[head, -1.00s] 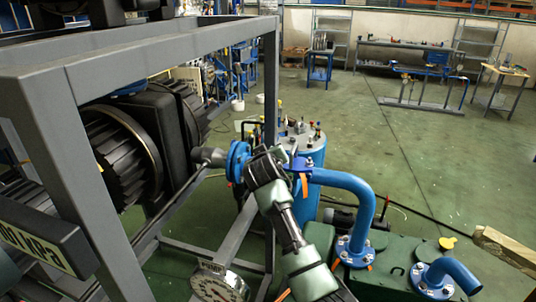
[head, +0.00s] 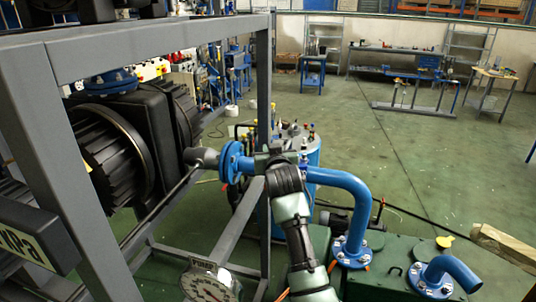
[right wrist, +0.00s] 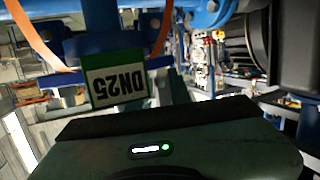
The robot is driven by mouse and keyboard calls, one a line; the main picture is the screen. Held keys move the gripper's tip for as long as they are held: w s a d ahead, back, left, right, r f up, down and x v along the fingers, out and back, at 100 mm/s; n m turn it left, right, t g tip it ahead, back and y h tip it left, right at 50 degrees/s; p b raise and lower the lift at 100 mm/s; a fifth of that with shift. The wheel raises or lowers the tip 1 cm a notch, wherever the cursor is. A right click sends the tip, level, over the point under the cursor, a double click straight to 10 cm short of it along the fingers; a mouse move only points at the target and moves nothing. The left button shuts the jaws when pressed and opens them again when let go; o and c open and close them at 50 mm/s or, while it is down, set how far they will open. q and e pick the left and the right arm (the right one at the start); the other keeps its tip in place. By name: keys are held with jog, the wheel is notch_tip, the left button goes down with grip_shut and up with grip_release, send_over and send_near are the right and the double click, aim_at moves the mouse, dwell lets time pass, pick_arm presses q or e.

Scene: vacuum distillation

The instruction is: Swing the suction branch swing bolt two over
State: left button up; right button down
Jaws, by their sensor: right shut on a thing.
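The suction branch is the blue bent pipe (head: 345,183), with a blue flange (head: 231,161) at its left end by the dark pump. My right gripper (head: 274,158) is at the pipe joint just right of this flange, shut on a small part that its own body mostly hides; this appears to be a swing bolt, but I cannot tell which one. In the right wrist view the gripper's dark body fills the bottom, and a green-edged DN25 tag (right wrist: 116,80) hangs before blue pipework with orange straps (right wrist: 40,38). My left gripper is not in view.
A grey steel frame (head: 264,85) stands around the pump, close to the left of my right arm. A second blue pipe stub (head: 450,272) and a blue tank (head: 308,150) are near. Open green floor lies behind right.

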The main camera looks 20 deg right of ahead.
jog(key=shift+s+d, duration=0.1)
dwell(0.3)
jog(key=c, duration=1.5)
grip_release()
jog(key=shift+c, duration=0.2)
